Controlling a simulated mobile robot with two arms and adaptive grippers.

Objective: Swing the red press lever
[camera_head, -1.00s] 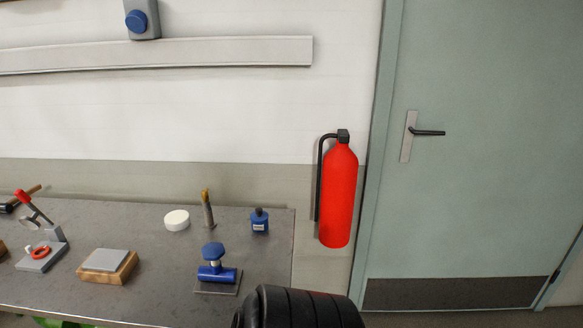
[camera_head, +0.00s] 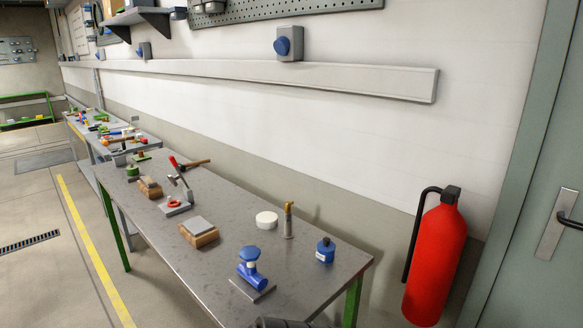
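The small grey press (camera_head: 183,187) stands on the grey workbench (camera_head: 150,228), left of the bench's middle. Its lever has a red handle (camera_head: 173,162) that points up and tilts left. A red ring-shaped part (camera_head: 174,203) lies at its base. Neither gripper is in view, and both are far enough from the press that nothing touches it. A dark ribbed piece of my own body shows at the bottom edge.
The bench also holds a wood block with a grey plate (camera_head: 199,232), a blue valve (camera_head: 251,269), a white puck (camera_head: 266,219), a brush (camera_head: 288,220), a blue bottle (camera_head: 326,250) and a hammer (camera_head: 195,164). A red extinguisher (camera_head: 436,260) hangs right. Floor is free at left.

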